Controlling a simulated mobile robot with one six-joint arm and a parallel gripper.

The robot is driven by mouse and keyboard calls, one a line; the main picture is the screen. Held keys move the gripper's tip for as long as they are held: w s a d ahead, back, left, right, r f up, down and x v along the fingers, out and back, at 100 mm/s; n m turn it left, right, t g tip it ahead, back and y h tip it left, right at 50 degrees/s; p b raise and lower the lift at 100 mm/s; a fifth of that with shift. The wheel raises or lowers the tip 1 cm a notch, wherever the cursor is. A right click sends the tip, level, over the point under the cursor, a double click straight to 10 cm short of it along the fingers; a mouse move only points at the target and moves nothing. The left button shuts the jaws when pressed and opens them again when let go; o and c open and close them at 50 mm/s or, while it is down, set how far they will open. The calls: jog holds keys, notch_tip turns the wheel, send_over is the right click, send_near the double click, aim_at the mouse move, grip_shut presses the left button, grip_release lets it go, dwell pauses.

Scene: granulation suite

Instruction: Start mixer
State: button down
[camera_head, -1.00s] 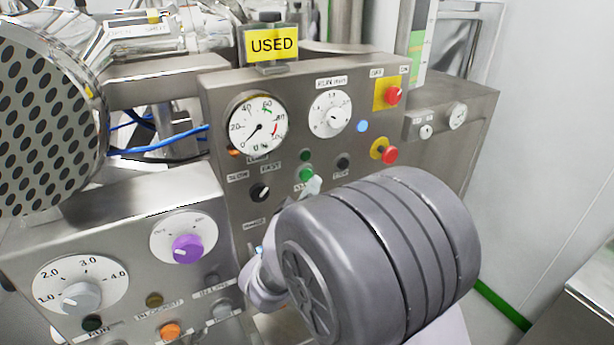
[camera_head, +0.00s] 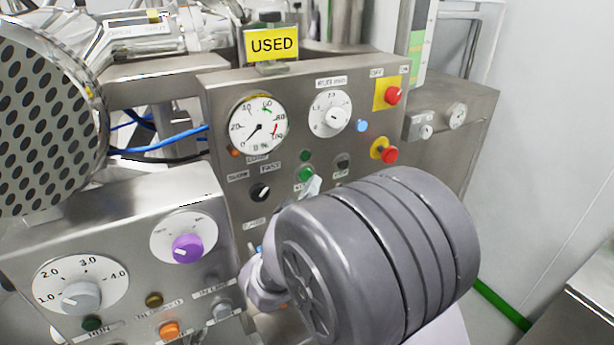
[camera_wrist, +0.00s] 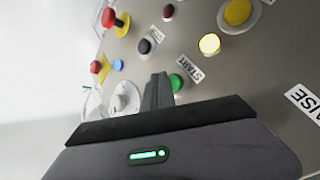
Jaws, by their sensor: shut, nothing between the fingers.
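The green button (camera_head: 305,174) is on the steel control panel (camera_head: 226,120), left of a black button (camera_head: 343,161). In the wrist view, the green button (camera_wrist: 177,82) has a START label beside it, and the black button (camera_wrist: 145,46) has a STOP label. My gripper (camera_head: 314,184) is shut and empty. My arm hides the panel's lower right.
A red button on a yellow base (camera_head: 389,154) and a red knob on a yellow plate (camera_head: 393,96) are to the right. A dial gauge (camera_head: 258,122) and a black selector knob (camera_head: 261,192) are to the left. A second panel (camera_head: 130,215) stands at front left.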

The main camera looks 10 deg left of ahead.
jog(key=shift+w+a+r, duration=0.1)
jog(key=shift+w+r, duration=0.05)
jog(key=shift+w+r, duration=0.2)
jog(key=shift+r, duration=0.35)
dwell(1.4)
jog(key=shift+s+f+b, duration=0.1)
jog(key=shift+f+b, duration=0.05)
jog(key=shift+b, duration=0.2)
jog(key=shift+s+d+f+b, duration=0.25)
jog(key=shift+s+d+b, duration=0.25)
jog(key=shift+s, duration=0.35)
jog(key=shift+s+d+f+b, duration=0.25)
jog(key=shift+s+d+b, duration=0.2)
jog(key=shift+s, duration=0.35)
jog(key=shift+d, duration=0.1)
